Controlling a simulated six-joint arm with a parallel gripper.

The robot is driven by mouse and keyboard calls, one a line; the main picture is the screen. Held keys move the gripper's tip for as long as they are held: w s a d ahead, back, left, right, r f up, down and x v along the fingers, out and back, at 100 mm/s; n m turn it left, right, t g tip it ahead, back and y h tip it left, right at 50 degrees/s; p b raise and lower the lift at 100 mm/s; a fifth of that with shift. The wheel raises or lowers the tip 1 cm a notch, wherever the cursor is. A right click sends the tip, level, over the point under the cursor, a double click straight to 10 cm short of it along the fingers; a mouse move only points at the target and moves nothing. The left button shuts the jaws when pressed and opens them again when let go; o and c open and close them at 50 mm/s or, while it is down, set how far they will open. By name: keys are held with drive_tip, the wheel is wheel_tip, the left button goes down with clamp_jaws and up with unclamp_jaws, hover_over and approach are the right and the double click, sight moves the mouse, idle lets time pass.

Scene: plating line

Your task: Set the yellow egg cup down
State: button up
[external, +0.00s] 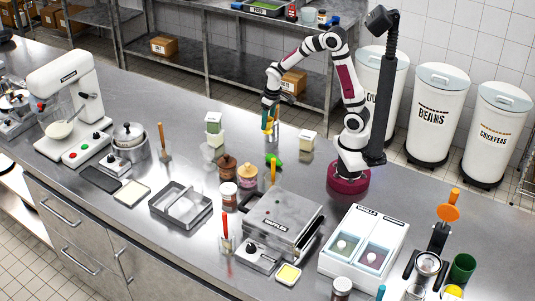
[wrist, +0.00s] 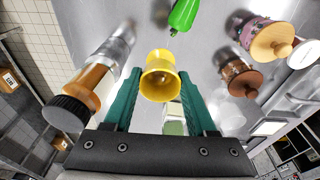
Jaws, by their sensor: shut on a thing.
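The yellow egg cup (wrist: 160,78) sits between the two teal fingers of my gripper (wrist: 160,92) in the wrist view, its opening showing as a yellow ring. The fingers are shut on it. In the external view my gripper (external: 270,122) points down over the back part of the steel counter, left of my base, with a small bit of yellow at its tips. Whether the cup's foot touches the counter cannot be told.
A green pepper (external: 273,160) lies just in front of my gripper. Brown (external: 228,167) and pink (external: 247,177) wooden-lidded jars stand front-left. A black-capped amber bottle (wrist: 85,92) is close on the wrist view's left.

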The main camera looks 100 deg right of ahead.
drive_tip(key=w+a+f, duration=0.2)
drive_tip(key=w+f, duration=0.1)
drive_tip(key=w+a+f, duration=0.2)
drive_tip(key=w+f, duration=0.1)
drive_tip(key=f, duration=0.1)
drive_tip(key=w+a+f, duration=0.2)
drive_tip(key=w+f, duration=0.1)
drive_tip(key=shift+w+a+f, duration=0.1)
drive_tip(key=shift+w+f, duration=0.05)
drive_tip(key=shift+f, duration=0.35)
drive_tip(key=shift+f, duration=0.1)
drive_tip(key=o, duration=1.4)
drive_tip(key=shift+c, duration=0.2)
